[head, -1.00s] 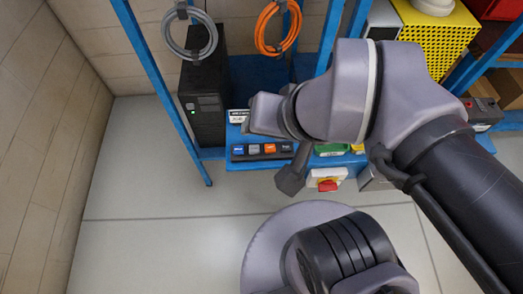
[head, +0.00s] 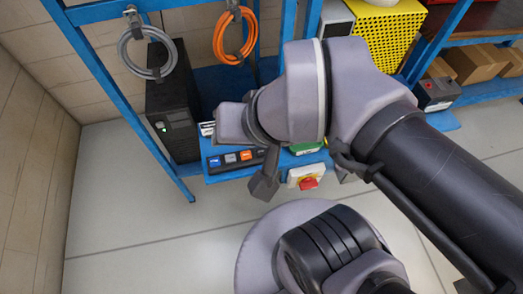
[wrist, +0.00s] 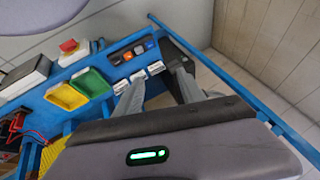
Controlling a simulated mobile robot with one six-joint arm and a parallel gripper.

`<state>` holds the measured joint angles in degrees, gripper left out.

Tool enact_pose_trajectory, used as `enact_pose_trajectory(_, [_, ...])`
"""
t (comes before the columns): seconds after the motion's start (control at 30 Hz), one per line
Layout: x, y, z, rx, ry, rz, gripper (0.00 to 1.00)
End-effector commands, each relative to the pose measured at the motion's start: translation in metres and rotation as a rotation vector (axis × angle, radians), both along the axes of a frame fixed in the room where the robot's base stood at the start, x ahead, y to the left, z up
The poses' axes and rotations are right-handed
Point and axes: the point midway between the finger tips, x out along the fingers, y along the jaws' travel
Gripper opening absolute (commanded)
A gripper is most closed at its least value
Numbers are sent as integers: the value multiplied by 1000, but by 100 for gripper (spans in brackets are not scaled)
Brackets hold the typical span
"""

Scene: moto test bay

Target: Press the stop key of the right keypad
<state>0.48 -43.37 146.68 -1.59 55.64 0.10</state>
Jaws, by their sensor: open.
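One keypad strip (head: 237,158) shows, on the front edge of a blue shelf (head: 215,178). Its keys are blue, grey, orange and dark from left to right in the head view; my arm partly hides its right end. In the wrist view the same keypad (wrist: 132,51) lies beyond my fingers, with its key order reversed. The key lettering is too small to read, so I cannot tell which key is stop or whether this is the right keypad. My gripper (wrist: 160,73) is open and empty, its two grey fingers apart, near several white labels (wrist: 138,77).
A switch box with a red knob (head: 306,178) sits right of the keypad. Green (wrist: 90,82) and yellow (wrist: 67,96) bins lie beside it in the wrist view. A black tower unit (head: 172,110) and a blue post (head: 115,90) stand left. Open floor lies in front.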

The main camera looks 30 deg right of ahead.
Motion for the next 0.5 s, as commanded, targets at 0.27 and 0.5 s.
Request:
enact_pose_trajectory(0.27, [0, 0, 0, 0, 0, 0, 0])
enact_pose_trajectory(0.5, [0, 0, 0, 0, 0, 0, 0])
